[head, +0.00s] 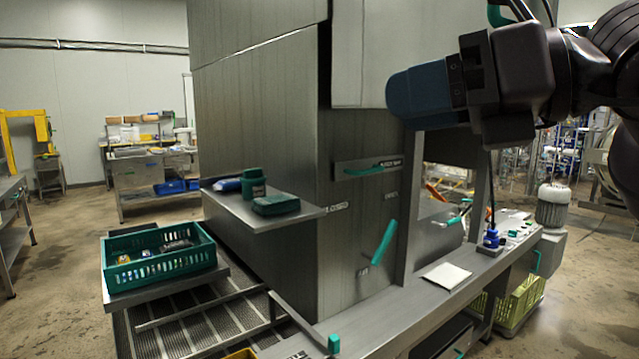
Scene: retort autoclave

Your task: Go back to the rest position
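My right gripper (425,97) comes in from the upper right, with a dark body and a blunt dark-blue end pointing left. It is raised in front of the upper part of the steel autoclave cabinet (260,130). The view does not show a gap between its fingers, so I cannot tell whether it is open or shut. I see no separate object in it. My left gripper is not in view.
A steel shelf (235,207) with green and blue items juts from the cabinet. A green crate (160,262) stands at lower left. Teal handles (384,242) stick out from the cabinet front. A bench (390,318) holds a white sheet (446,275). Open floor lies at left.

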